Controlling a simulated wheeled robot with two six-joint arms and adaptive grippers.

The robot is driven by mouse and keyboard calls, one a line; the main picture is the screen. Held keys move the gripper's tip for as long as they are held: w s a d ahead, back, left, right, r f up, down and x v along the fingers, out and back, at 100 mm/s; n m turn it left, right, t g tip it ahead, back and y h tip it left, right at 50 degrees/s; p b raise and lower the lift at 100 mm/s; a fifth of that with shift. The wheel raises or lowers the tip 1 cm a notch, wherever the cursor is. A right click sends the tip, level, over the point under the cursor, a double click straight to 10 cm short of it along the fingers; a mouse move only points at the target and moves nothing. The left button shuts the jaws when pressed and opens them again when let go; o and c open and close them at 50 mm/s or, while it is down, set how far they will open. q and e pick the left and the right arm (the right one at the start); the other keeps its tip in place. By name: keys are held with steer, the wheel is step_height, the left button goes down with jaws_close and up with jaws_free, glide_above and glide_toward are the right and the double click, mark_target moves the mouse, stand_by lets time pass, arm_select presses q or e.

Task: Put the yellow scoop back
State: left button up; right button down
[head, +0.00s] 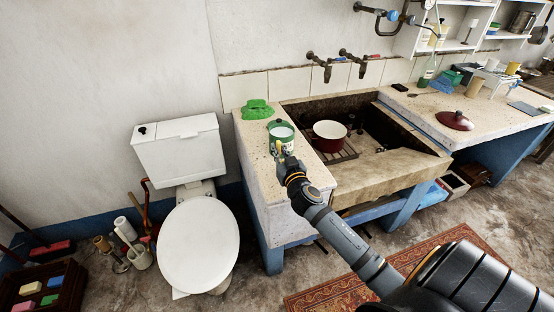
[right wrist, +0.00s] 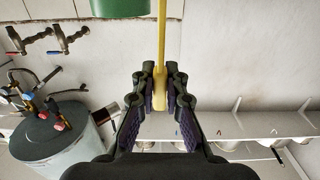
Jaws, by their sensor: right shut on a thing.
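My right gripper (head: 283,153) is at the front of the green pot (head: 281,131) on the left part of the stone counter. In the right wrist view the right gripper (right wrist: 160,84) is shut on the thin yellow handle of the scoop (right wrist: 161,45). The handle runs up out of the picture, beside a green surface (right wrist: 118,8) at the top edge. The scoop's bowl is not visible there. In the head view the scoop is too small to make out clearly. My left gripper is not in view.
A crumpled green cloth (head: 256,110) lies behind the pot. The stone basin (head: 400,165) to the right holds a red pot (head: 329,135) on a rack (head: 340,152). A dark red lid (head: 455,120) lies on the right counter. A toilet (head: 198,245) stands left.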

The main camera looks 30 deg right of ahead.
steer(key=shift+w+f+b, duration=0.15)
steer(key=shift+f+b, duration=0.05)
steer(key=shift+f, duration=0.75)
steer(key=shift+w+f+b, duration=0.1)
steer(key=shift+f+b, duration=0.05)
steer(key=shift+f, duration=0.8)
steer(key=shift+f, duration=0.15)
steer(key=c, duration=1.4)
jaws_free()
